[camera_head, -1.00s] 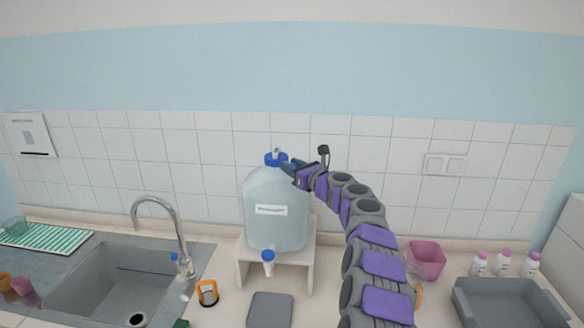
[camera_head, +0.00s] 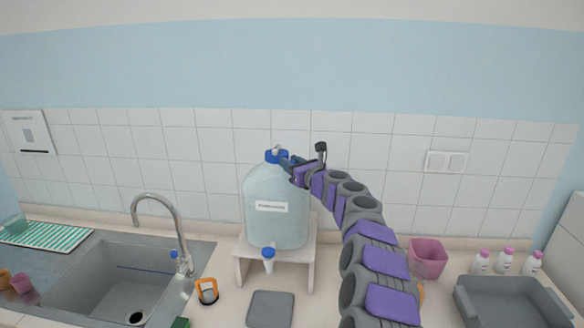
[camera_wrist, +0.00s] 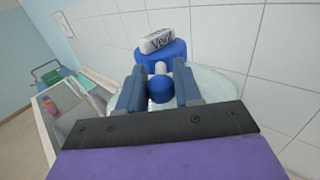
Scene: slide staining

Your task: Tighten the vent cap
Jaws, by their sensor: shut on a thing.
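A large translucent carboy (camera_head: 276,228) with a white label stands upright on a white stand. The blue vent cap (camera_head: 273,156) sits on its top. In the wrist view the vent cap (camera_wrist: 174,50) carries a pale tag reading "Vent". A short white stem and a round blue knob (camera_wrist: 161,89) stick out from it toward me. My gripper (camera_head: 287,162) reaches in from the right at cap height. In the wrist view its fingers (camera_wrist: 160,76) lie on either side of the stem and knob, shut on this part of the cap. The exact contact is hard to see.
The white stand (camera_head: 308,256) holds the carboy above the counter; its blue-topped spigot (camera_head: 268,256) points forward. A sink (camera_head: 110,285) with a tall faucet (camera_head: 160,205) is left. A pink bin (camera_head: 427,258), several bottles (camera_head: 505,262) and a grey tray (camera_head: 510,302) are right.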

